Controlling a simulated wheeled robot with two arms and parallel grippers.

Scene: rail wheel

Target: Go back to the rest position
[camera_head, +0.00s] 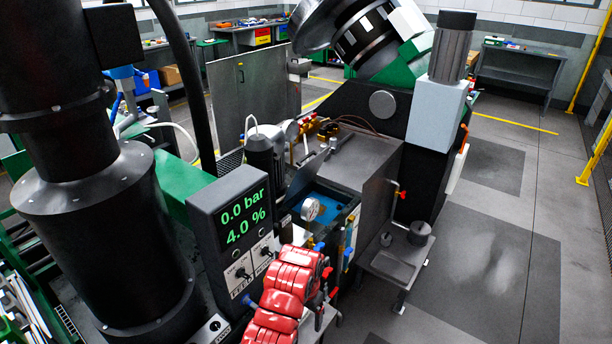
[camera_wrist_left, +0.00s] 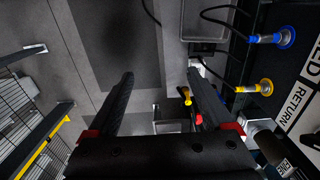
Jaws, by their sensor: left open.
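My left gripper (camera_head: 328,281) is at the end of a red arm low in the middle of the head view, beside the side panel with the valves. In the left wrist view its two black fingers (camera_wrist_left: 160,88) are spread wide, with nothing between them. The floor and part of a machine show beyond them. The fingertips are small and partly hidden in the head view. My right gripper is not in view.
A display box (camera_head: 233,225) reads 0.0 bar and 4.0 %. A low grey stand (camera_head: 392,268) is to the right; open floor lies beyond.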

